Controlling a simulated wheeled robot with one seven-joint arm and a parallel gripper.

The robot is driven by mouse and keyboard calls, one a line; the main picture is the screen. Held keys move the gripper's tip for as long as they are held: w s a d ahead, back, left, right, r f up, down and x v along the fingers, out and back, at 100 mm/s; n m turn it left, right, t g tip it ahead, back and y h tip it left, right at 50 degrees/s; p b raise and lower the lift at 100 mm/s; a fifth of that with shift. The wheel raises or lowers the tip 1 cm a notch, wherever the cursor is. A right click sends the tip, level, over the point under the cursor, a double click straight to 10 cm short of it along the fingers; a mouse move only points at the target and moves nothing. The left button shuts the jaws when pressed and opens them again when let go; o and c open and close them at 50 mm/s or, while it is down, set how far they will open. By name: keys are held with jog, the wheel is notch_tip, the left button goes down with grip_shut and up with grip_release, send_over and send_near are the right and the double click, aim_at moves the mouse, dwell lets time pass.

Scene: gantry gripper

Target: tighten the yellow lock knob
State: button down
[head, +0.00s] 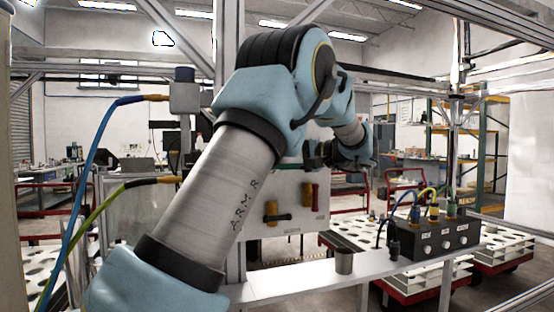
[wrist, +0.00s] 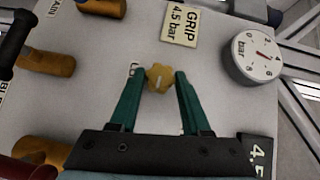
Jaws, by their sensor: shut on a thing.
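The yellow lock knob (wrist: 159,78) is a small lobed knob on the pale panel (wrist: 100,65), with a light mark across its face. In the wrist view, the teal fingers of my gripper (wrist: 161,75) stand on either side of it, and my gripper is shut on it. Part of a small white label shows just left of the knob, behind the left finger. In the head view, my arm crosses the middle and my gripper end (head: 314,154) is at the top of the panel; the knob itself is hidden there.
A round bar gauge (wrist: 252,60) is right of the knob, and a "GRIP 4.5 bar" label (wrist: 180,22) is above. Brass valves (wrist: 48,61) line the panel's left side. A grey cup (head: 344,262) and a black connector box (head: 435,238) stand on the ledge.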

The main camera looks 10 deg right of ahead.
jog(key=shift+a+f+m+t+h+p, duration=0.2)
jog(key=shift+m+t+h+p, duration=0.5)
jog(key=shift+m+t, duration=2.4)
jog(key=shift+a+f+m+t+h+p, duration=0.15)
jog(key=shift+m+t+h+p, duration=0.55)
jog(key=shift+m+t, duration=2.4)
jog(key=shift+a+f+m+t+h+p, duration=0.1)
jog(key=shift+f+m+t+h+p, duration=0.65)
jog(key=shift+m, duration=4.05)
jog(key=shift+r+m+t+h, duration=0.45)
jog(key=shift+m+t+h, duration=0.05)
jog(key=shift+t+h, duration=0.15)
jog(key=shift+c, duration=1.9)
grip_release()
jog(key=shift+s+f, duration=0.1)
